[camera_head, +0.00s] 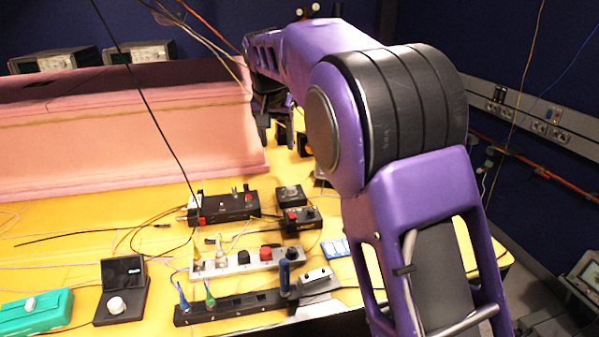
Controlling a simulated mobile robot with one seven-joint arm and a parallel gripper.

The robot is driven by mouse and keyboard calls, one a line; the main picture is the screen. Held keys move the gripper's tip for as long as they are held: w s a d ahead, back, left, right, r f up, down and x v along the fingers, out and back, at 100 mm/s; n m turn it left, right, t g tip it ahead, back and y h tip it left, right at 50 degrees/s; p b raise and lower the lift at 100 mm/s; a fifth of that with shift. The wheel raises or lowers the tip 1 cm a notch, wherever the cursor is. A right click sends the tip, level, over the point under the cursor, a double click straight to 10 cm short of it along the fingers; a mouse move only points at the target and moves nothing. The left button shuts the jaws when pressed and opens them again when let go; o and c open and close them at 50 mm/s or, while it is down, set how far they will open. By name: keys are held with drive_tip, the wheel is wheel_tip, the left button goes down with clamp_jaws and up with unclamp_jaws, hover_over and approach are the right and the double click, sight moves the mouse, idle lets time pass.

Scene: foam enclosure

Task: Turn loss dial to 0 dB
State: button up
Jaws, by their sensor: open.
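Several devices with knobs stand on the yellow table, and no label is readable, so I cannot tell which knob is the loss dial. A small black box with a tilted screen (122,272) has a silver knob (116,305) at front left. A green box (45,312) beside it has a pale knob (30,304). A grey strip (235,262) carries a black knob and a red knob. Black boxes (228,206) behind it also carry small knobs. My gripper (275,126) is open beside the pink foam's right end, well apart from the front devices. It is partly shadowed.
A pink foam enclosure (130,145) fills the back left. A black power strip (230,305) with plugs lies at the front. Thin cables cross the table, and some hang from above. Instruments (140,52) stand behind the foam. My purple arm hides the table's right side.

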sight(291, 187)
drive_tip(key=shift+g+h, duration=0.3)
drive_tip(key=x, duration=0.6)
drive_tip(key=d+b+x, duration=0.1)
drive_tip(key=x, duration=1.1)
drive_tip(key=shift+w+d+b, duration=0.1)
drive_tip(key=shift+d+b, duration=0.1)
drive_tip(key=shift+b, duration=0.15)
clamp_jaws()
